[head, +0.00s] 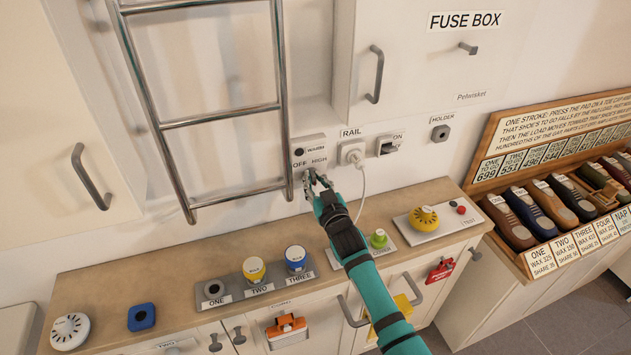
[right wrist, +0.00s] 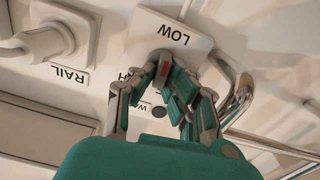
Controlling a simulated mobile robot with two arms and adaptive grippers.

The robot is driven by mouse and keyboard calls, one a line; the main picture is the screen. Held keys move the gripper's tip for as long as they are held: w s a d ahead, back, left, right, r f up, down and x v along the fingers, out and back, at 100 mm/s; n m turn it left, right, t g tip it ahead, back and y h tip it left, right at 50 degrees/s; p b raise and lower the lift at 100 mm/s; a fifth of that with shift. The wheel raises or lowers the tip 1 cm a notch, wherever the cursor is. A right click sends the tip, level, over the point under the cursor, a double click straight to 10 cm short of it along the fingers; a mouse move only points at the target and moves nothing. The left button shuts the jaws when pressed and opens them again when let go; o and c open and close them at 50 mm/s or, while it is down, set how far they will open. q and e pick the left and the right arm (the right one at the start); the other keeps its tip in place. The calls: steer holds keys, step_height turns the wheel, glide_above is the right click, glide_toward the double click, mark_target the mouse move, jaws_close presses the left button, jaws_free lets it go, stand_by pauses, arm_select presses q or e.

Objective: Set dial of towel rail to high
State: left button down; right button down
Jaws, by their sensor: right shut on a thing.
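The towel rail (head: 196,122) is a chrome ladder frame on the wall. Its white control plate (head: 316,141) is to the right of the rail's lower part and reads WARM, OFF and HIGH, with a dark round lamp. My right gripper (head: 312,179) is at the plate's lower part and covers the dial there. In the right wrist view the plate (right wrist: 192,43) appears upside down with LOW at the top. My right gripper (right wrist: 163,84) is shut on the grey dial (right wrist: 160,57), which bears a red mark. Fingers hide part of the dial, so its exact setting is unclear. My left gripper is not in view.
A plug with a white cord (head: 353,154) sits in the RAIL socket beside my right arm, and an ON switch (head: 390,144) is further right. Below, the counter holds blue and yellow knobs (head: 254,269). A shoe rack (head: 555,205) stands at the right.

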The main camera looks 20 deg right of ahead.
steer(key=n, duration=0.3)
steer(key=shift+a+f+n+b, duration=0.1)
steer(key=shift+f+n+b, duration=0.2)
steer(key=shift+n, duration=0.1)
steer(key=n, duration=0.3)
steer(key=shift+a+n+b, duration=0.1)
steer(key=shift+n+b, duration=0.2)
steer(key=shift+b, duration=0.05)
steer(key=n+b, duration=0.1)
steer(key=n, duration=0.5)
steer(key=shift+f, duration=0.15)
steer(key=n, duration=0.6)
steer(key=shift+f+n, duration=0.1)
steer(key=shift+n, duration=0.3)
steer(key=n, duration=0.5)
steer(key=shift+f+n, duration=0.1)
steer(key=shift+n, duration=0.3)
steer(key=c, duration=1.4)
jaws_free()
